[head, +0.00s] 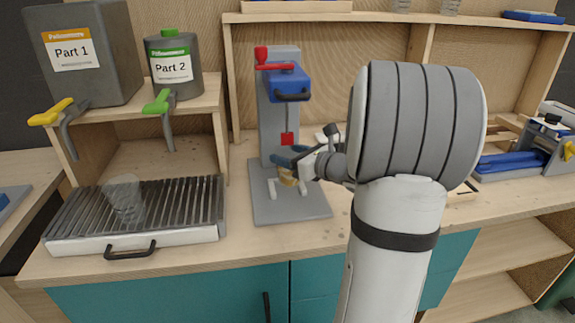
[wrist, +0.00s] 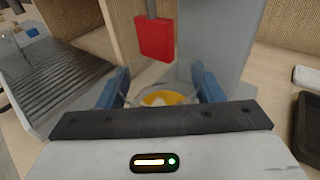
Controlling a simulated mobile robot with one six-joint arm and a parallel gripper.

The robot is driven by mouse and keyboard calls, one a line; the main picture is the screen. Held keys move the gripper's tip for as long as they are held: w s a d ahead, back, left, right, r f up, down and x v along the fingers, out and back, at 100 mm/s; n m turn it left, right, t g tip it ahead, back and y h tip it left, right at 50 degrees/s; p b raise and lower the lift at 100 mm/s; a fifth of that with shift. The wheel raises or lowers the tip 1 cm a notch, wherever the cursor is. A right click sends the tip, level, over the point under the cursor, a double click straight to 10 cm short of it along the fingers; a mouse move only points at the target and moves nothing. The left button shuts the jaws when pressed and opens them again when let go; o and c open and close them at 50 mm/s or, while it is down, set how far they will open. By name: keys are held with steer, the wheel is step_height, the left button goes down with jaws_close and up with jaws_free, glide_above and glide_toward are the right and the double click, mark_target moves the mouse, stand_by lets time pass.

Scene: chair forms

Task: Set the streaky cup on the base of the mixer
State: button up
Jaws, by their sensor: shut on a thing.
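The mixer (head: 281,85) has a grey column, a blue head, a red lever and a red paddle (head: 287,139). Its flat grey base (head: 290,213) has two pale upright prongs. The streaky cup (head: 288,178), with yellowish and white matter, is between my blue fingers, low over the base beside the prongs. My gripper (head: 291,158) is shut on it and hides much of it. In the wrist view, the cup's yellow and white inside (wrist: 165,98) shows between the fingers, below the red paddle (wrist: 155,38). I cannot tell whether the cup touches the base.
A clear cup (head: 125,200) stands on the slatted grate (head: 190,205) at left. Two grey containers, Part 1 (head: 105,75) and Part 2 (head: 180,85), stand on a shelf above it. A blue device (head: 520,160) is at right. The bench front before the mixer is clear.

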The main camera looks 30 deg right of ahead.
steer(key=shift+w+a+f, duration=0.1)
steer(key=shift+w+f, duration=0.1)
steer(key=shift+f, duration=0.7)
steer(key=shift+w+a+f, duration=0.1)
steer(key=shift+w+f, duration=0.1)
steer(key=shift+f, duration=0.65)
steer(key=shift+b, duration=0.3)
steer(key=shift+f, duration=0.25)
steer(key=o, duration=0.7)
steer(key=shift+r, duration=0.1)
steer(key=shift+o, duration=0.2)
